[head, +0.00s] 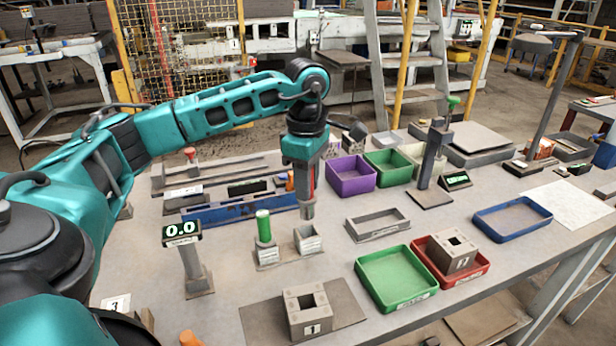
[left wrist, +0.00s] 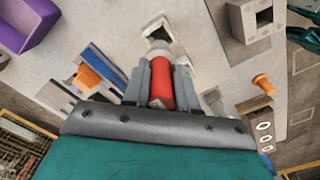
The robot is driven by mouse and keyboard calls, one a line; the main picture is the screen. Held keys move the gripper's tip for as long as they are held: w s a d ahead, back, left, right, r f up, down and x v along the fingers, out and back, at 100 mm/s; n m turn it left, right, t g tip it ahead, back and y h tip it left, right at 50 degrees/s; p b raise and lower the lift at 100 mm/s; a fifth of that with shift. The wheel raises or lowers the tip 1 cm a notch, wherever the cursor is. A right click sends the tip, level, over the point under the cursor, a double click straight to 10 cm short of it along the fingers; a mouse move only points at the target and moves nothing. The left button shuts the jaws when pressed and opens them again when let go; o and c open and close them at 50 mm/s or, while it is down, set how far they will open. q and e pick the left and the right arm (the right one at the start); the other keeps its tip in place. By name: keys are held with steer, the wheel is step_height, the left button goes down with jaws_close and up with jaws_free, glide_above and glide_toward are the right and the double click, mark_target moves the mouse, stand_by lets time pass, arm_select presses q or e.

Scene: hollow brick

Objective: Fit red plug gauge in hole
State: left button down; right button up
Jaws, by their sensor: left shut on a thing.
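My left gripper (head: 307,208) is shut on the red plug gauge (left wrist: 160,85), which shows between the fingers in the left wrist view. Its pale metal end points away from the palm. In the head view the gripper points down just above a small pale holder (head: 308,240); I cannot tell whether the gauge end touches it. A hollow brick (head: 310,315) marked 1 stands on a dark mat at the front, with a square hole on top. It also shows in the left wrist view (left wrist: 236,22), apart from the gauge.
A green plug (head: 264,226) stands beside the pale holder. A display post (head: 194,270) reads 0.0. Another hollow brick (head: 452,252) sits in a red tray (head: 480,270), next to a green tray (head: 397,278). A blue rack (head: 235,207) lies behind. Bare table lies right of the holder.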

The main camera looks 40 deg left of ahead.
mark_target(307, 212)
arm_select(q)
step_height(307, 212, down, 3)
steer(key=shift+f+b, duration=0.1)
steer(key=shift+b, duration=0.95)
steer(key=shift+r+p, duration=0.3)
steer(key=shift+r, duration=0.05)
steer(key=shift+f+b, duration=1.75)
steer(key=shift+f, duration=0.95)
steer(key=c, duration=0.8)
jaws_free()
steer(key=shift+r, duration=0.25)
step_height(307, 212, up, 12)
steer(key=shift+r+p, duration=0.25)
steer(key=shift+p, duration=0.4)
